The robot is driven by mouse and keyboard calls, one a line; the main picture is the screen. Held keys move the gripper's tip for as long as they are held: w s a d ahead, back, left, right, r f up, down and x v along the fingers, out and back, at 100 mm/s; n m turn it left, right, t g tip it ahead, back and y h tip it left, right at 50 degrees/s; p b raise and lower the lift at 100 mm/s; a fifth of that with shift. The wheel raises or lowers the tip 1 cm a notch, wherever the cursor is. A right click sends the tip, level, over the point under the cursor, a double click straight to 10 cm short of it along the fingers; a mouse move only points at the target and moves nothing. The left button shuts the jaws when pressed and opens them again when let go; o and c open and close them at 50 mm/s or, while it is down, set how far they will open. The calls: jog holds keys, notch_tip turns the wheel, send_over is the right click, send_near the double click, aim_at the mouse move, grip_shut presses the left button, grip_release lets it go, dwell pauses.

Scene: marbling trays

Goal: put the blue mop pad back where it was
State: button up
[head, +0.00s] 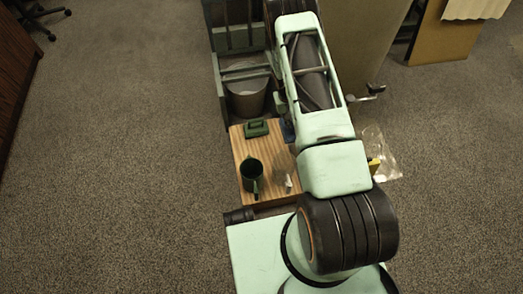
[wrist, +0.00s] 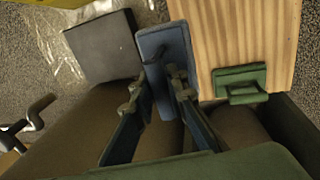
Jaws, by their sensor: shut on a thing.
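The blue mop pad (wrist: 178,43) is a flat blue block with a raised grip, seen in the wrist view beside the left edge of the wooden top. My gripper (wrist: 155,78) is shut on its grip, one finger on each side. I cannot tell whether the pad hangs free or rests on something. In the head view a sliver of the blue pad (head: 288,131) shows at the board's right edge; my arm hides the rest, and the gripper.
A dark grey slab (wrist: 102,46) lies left of the blue pad, near clear plastic (wrist: 40,55). A bin (head: 247,100) stands behind. Open carpet lies left.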

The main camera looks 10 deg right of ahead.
jog(key=shift+s+a+f+b, duration=0.2)
jog(key=shift+a+f+b, duration=2.55)
jog(key=shift+a+f, duration=3.5)
jog(key=o, duration=0.8)
jog(key=r+p, duration=0.1)
jog(key=r, duration=0.3)
jog(key=a+r+p, duration=0.1)
jog(key=r, duration=0.3)
jog(key=a+r+p, duration=0.1)
jog(key=r+p, duration=0.1)
jog(key=r, duration=0.2)
jog(key=shift+s+a, duration=0.1)
jog(key=shift+a, duration=0.1)
